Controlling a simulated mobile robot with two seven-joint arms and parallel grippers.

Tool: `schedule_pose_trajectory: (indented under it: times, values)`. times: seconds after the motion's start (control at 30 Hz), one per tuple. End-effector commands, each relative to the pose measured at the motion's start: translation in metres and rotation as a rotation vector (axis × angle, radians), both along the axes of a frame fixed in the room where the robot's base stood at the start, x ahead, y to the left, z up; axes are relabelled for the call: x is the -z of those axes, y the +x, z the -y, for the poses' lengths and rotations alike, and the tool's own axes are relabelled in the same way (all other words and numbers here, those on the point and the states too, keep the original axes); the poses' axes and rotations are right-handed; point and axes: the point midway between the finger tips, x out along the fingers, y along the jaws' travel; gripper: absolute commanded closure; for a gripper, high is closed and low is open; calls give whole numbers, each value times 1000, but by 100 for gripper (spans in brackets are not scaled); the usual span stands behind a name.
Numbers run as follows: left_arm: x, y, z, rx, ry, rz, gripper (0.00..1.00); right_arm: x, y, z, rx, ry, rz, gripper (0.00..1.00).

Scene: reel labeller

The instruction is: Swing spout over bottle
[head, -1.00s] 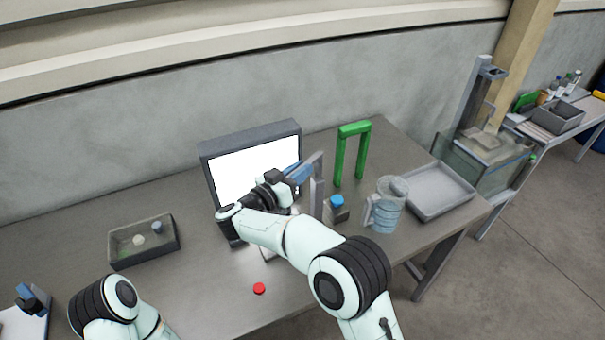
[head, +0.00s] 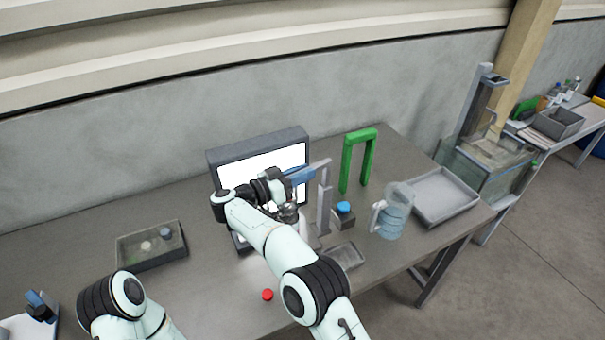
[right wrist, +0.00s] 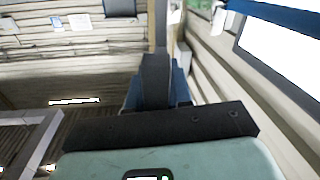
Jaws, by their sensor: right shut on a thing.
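A grey upright post (head: 324,208) stands on the bench, with a spout arm (head: 319,166) at its top reaching left. My right gripper (head: 296,176) is at the left end of this arm and shut on it, its blue fingers showing. In the right wrist view a dark bar (right wrist: 156,80) lies between blue finger parts. A pale bottle-like thing (head: 303,222) stands low left of the post, partly behind my forearm, beside a silvery part. I cannot tell if the spout is over it. My left arm shows at the lower left, its gripper out of view.
A lit screen (head: 228,160) stands behind my right gripper. A green frame (head: 347,165), blue-capped block (head: 343,211), clear jug (head: 394,222) and grey tray (head: 474,184) stand to the right.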

Motion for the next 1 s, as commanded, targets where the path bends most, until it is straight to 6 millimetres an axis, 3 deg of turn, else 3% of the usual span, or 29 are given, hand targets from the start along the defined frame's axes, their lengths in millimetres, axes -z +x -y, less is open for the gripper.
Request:
schedule_pose_trajectory:
  times: [0.27,0.3,0.33,0.37,0.73,1.0]
  values:
    - [0,0,0,0,0,0,57,1,1,-1,-6,-2,-4,100]
    - [0,0,0,0,0,0,57,1,1,-1,-6,-2,-4,70]
    - [0,0,0,0,0,0,57,1,1,-1,-5,-2,-4,61]
    - [0,0,0,0,0,0,57,1,1,-1,-5,-1,-3,58]
    - [0,0,0,0,0,0,57,0,-2,-4,-2,0,-1,58]
    - [0,0,0,0,0,0,57,1,-24,-49,-6,0,0,58]
